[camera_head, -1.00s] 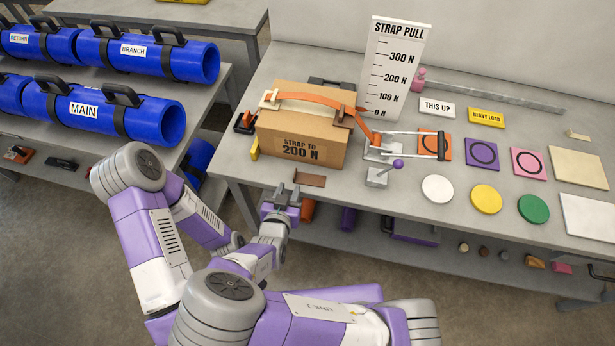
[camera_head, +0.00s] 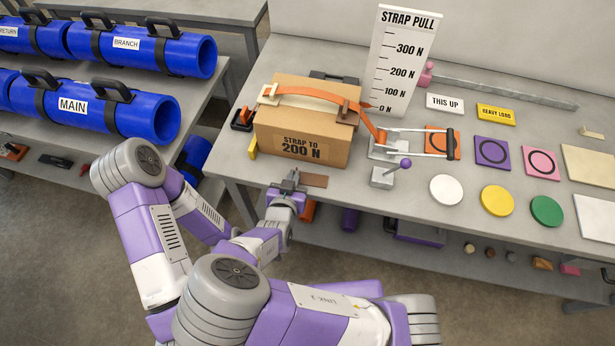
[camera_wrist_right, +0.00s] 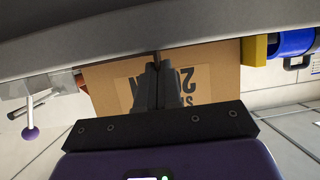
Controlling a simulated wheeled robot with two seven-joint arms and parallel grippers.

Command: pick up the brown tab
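The brown tab (camera_head: 314,180) lies at the front edge of the bench, in front of the cardboard box. My right gripper (camera_head: 289,179) is at the tab's left end and covers that end in the head view. In the right wrist view the two grey fingers (camera_wrist_right: 157,83) are close together, with a thin brown edge of the tab (camera_wrist_right: 157,58) between their tips. They look shut on it, though the contact is partly hidden. My left gripper is not in view.
The cardboard box (camera_head: 303,132) with its orange strap (camera_head: 322,98) stands just behind the tab. A small lever with a purple knob (camera_head: 405,163) and a metal buckle frame (camera_head: 412,142) are to the right. Coloured discs and squares lie farther right.

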